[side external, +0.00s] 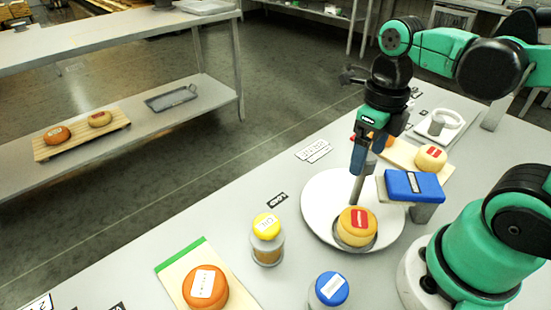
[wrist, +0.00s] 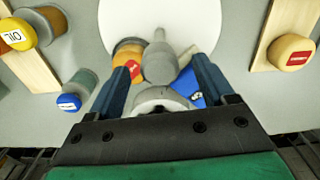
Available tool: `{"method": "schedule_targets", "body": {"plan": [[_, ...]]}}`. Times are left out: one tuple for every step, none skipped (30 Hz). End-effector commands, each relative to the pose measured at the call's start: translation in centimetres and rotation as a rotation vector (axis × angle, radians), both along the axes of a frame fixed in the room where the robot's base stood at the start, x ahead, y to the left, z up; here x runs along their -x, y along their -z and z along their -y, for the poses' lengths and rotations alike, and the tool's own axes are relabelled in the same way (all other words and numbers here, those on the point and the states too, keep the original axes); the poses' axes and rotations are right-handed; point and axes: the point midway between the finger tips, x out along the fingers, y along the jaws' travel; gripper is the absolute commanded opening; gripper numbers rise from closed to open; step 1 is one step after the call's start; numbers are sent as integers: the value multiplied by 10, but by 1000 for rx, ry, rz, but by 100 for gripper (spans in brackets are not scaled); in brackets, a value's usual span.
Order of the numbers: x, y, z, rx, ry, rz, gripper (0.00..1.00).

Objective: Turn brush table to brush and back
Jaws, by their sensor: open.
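The round white table (side external: 318,207) stands in the middle of the bench; it also shows in the wrist view (wrist: 185,12). A yellow-orange cheese wheel (side external: 356,228) with a red label sits near its front edge, and shows beside my left finger in the wrist view (wrist: 130,54). A blue brush block (side external: 413,186) rests on a grey support at the table's right edge; part shows in the wrist view (wrist: 189,86). A grey upright peg (side external: 357,189) stands on the table. My gripper (side external: 358,166) is open above it, and the peg's top (wrist: 160,58) shows between my fingers.
A jar with a yellow lid (side external: 267,226) and a blue-lidded jar (side external: 330,289) stand in front. An orange cheese (side external: 205,289) lies on a board at front left. Another board with a red-labelled cheese (side external: 431,158) and a white ring (side external: 446,118) are behind right.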

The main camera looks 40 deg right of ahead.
Motion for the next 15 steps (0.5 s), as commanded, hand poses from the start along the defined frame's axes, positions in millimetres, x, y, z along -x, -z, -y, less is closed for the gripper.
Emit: {"method": "schedule_targets", "body": {"plan": [[0,-6,0,0,0,0,76],[0,-9,0,0,0,0,76],[1,-14,0,0,0,0,76],[1,-17,0,0,0,0,76],[1,-21,0,0,0,0,76],[0,-26,0,0,0,1,76],[0,-29,0,0,0,1,76],[0,-32,0,0,0,1,76],[0,-36,0,0,0,1,76],[0,-38,0,0,0,1,76],[0,-40,0,0,0,1,76],[1,-42,0,0,0,1,76],[1,-43,0,0,0,1,76],[1,-44,0,0,0,1,76],[1,-45,0,0,0,1,76]]}}
